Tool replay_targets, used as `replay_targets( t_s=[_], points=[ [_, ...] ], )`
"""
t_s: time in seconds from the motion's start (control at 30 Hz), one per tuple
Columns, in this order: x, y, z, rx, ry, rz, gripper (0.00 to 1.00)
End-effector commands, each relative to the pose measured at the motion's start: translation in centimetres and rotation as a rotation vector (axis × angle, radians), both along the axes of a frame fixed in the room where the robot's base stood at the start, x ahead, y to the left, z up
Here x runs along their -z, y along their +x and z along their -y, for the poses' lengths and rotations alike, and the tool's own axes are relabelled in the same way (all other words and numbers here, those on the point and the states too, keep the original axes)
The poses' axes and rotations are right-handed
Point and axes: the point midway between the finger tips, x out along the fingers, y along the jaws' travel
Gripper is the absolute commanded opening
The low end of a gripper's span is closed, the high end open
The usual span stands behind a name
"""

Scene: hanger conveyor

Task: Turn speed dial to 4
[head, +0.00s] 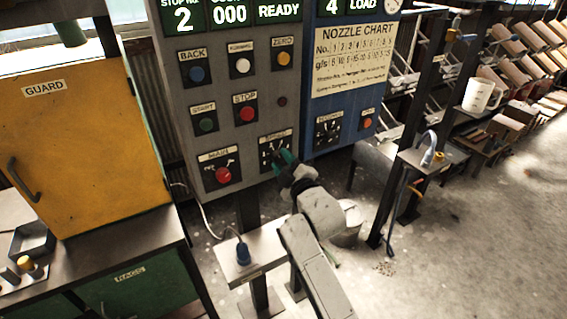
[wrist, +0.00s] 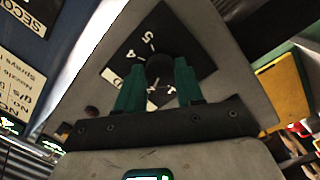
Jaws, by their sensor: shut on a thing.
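The speed dial (head: 268,150) is on the lower right of the grey control panel, with a black plate and white marks. My gripper (head: 286,158) is at it and covers most of its right side in the head view. In the wrist view the dial's dark round knob (wrist: 160,66) sits between the two green fingers of my gripper (wrist: 158,78), which are shut on it. White numerals show on the plate around the knob, partly hidden by the fingers. I cannot tell which number the knob points to.
On the grey panel are the red main switch (head: 223,174), the stop button (head: 247,113) and the start button (head: 206,124). A similar dial (head: 328,130) is on the blue panel to the right. A small stand (head: 243,255) with a blue plug is below.

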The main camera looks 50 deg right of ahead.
Motion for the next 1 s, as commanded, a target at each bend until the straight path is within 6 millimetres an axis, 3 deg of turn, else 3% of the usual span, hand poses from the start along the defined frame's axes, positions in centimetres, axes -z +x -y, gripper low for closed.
replay_targets(
  t_s=[0.43,1.0],
  points=[
    [0.1,0.0,-0.03,0.0,0.109,0.029,0.06],
    [0.06,0.0,-0.08,0.0,0.6,0.17,0.06]
  ],
)
